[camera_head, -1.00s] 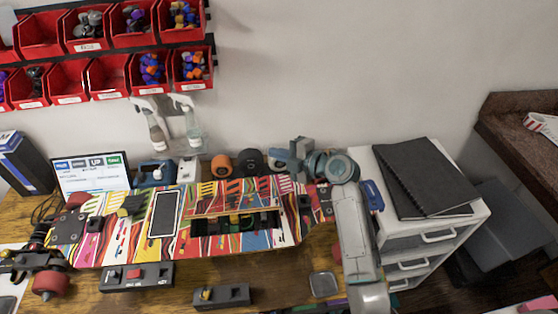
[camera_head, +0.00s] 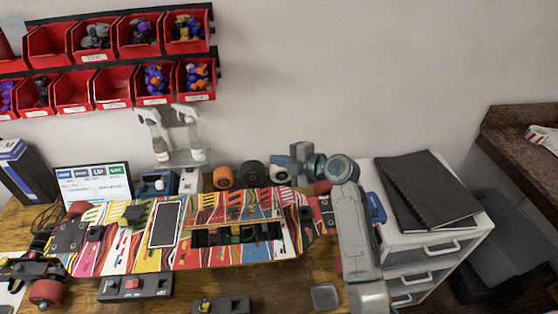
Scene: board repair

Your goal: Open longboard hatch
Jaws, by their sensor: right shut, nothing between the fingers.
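The longboard (camera_head: 110,255), with a bright striped deck, lies across the workbench. A long slot in its right half, the hatch opening (camera_head: 225,237), shows dark inside with green and other coloured parts. A striped strip, apparently the hatch lid (camera_head: 235,214), runs along the far edge of the slot and looks raised; its exact angle is hard to tell. My right gripper (camera_head: 300,156) is shut and empty, beyond the deck's far edge near its right end, apart from the lid. My left gripper is not in view.
Orange and black wheels (camera_head: 223,177) stand behind the deck, close to my right gripper. A white drawer unit with black notebooks (camera_head: 425,190) is right of my right arm. Spray bottles (camera_head: 190,135) and red bins (camera_head: 115,85) are at the back. Small switch boxes (camera_head: 135,287) lie in front.

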